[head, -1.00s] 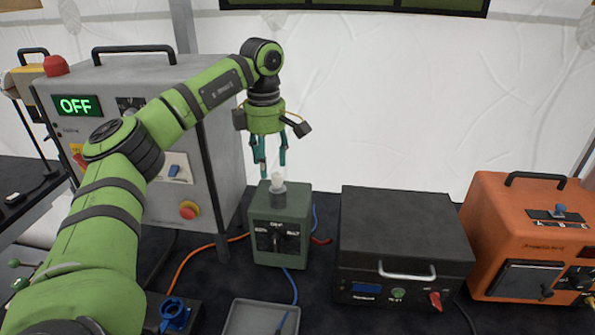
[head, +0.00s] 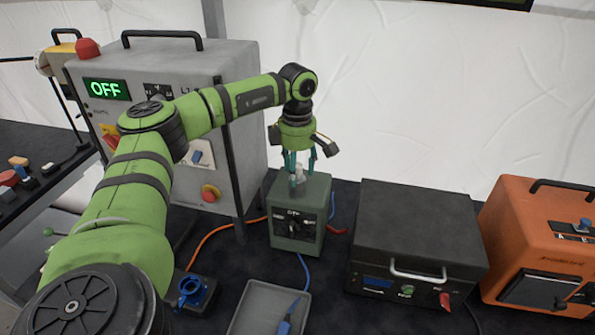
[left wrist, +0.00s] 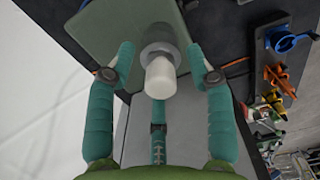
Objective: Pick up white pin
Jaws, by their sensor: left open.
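The white pin (left wrist: 160,76) stands upright in a grey collar on top of the green box (head: 299,227). In the head view the white pin (head: 299,171) shows between the teal fingers. My left gripper (head: 301,177) points down over the green box with its fingers around the pin. In the left wrist view my left gripper (left wrist: 163,77) is open, with a finger on each side of the pin and a gap visible on both sides. My right gripper is not in view.
A grey cabinet (head: 172,100) with an OFF display stands close at the left. A black case (head: 415,230) and an orange box (head: 535,225) stand at the right. A grey tray (head: 262,300) lies in front, with cables around the green box.

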